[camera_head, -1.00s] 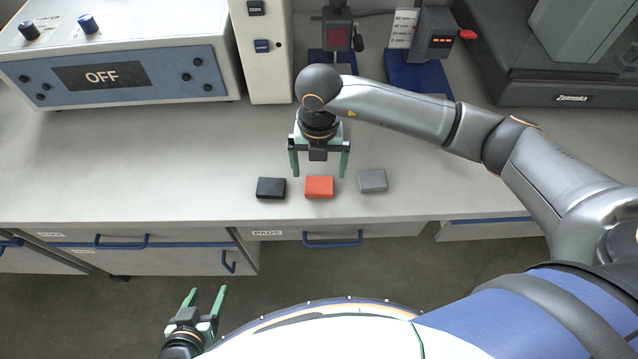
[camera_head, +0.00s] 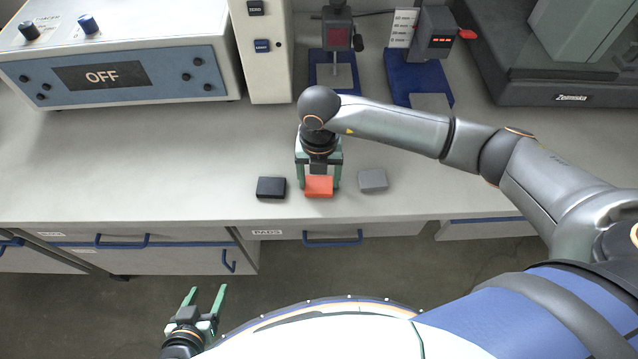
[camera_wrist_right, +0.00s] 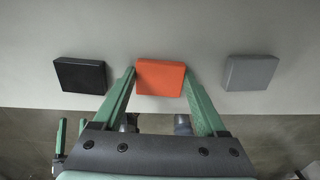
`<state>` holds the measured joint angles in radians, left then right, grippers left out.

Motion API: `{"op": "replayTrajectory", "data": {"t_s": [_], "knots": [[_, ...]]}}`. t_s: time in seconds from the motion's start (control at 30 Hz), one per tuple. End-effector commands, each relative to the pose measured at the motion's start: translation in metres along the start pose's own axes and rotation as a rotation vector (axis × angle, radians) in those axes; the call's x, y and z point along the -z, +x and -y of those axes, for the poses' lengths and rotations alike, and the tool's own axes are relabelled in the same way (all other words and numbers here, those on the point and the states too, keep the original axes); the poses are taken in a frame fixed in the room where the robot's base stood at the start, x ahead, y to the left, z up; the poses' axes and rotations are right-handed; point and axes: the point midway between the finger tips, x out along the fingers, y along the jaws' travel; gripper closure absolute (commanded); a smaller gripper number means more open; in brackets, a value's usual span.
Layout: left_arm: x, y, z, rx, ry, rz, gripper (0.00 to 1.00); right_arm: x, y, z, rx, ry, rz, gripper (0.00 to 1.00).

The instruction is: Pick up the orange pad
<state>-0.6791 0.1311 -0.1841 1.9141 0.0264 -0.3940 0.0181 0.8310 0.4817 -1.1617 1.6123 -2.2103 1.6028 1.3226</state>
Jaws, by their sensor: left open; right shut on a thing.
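The orange pad (camera_head: 319,187) lies on the bench top near its front edge, between two other pads. My right gripper (camera_head: 319,184) is down around it, with one green finger at each side. In the right wrist view the orange pad (camera_wrist_right: 161,78) sits between the fingertips of the right gripper (camera_wrist_right: 160,76), which is shut on it. Whether the pad is lifted off the bench cannot be told. My left gripper (camera_head: 205,290) is open and empty, low in front of the bench, over the floor.
A black pad (camera_head: 271,188) lies to the left and a grey pad (camera_head: 373,181) to the right, both close. An instrument reading OFF (camera_head: 120,75) stands at the back left. Devices on blue bases (camera_head: 418,80) stand behind. The bench left of the pads is clear.

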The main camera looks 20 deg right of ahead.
Motion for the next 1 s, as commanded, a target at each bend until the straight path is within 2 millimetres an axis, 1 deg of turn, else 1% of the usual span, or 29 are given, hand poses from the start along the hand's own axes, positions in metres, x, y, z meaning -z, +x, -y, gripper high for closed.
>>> {"op": "replayTrajectory", "data": {"t_s": [0.03,0.2,0.27,0.53,0.67,0.77,0.83,0.93,1.0], "knots": [[0.000,0.000,0.000,0.000,0.000,0.000,0.33,0.000,0.000,0.000,0.000,0.000,0.000,0.57],[0.000,0.000,0.000,0.000,0.000,0.000,0.33,0.000,0.000,0.000,0.000,0.000,0.001,0.77],[0.000,0.000,0.000,0.000,0.000,0.000,0.33,0.000,-0.001,0.000,-0.001,0.000,0.001,0.81],[0.001,0.000,0.000,0.000,0.000,-0.001,0.33,0.000,-0.002,0.000,-0.001,0.000,0.001,0.81],[0.001,0.000,0.000,0.000,0.000,-0.001,0.33,-0.001,-0.010,0.000,-0.001,0.000,0.002,0.81],[0.001,-0.001,0.000,0.000,0.000,-0.001,0.33,-0.001,-0.022,-0.001,-0.002,-0.001,0.003,0.81],[0.002,-0.001,0.000,0.000,0.000,-0.001,0.33,-0.001,-0.035,0.000,-0.003,-0.001,0.005,0.81],[0.003,-0.002,0.000,0.000,0.000,-0.001,0.33,0.010,-0.048,0.009,-0.002,-0.002,0.002,0.81],[0.003,-0.002,0.000,0.000,0.000,-0.001,0.33,0.019,-0.063,0.017,-0.002,-0.003,0.004,0.81]]}}
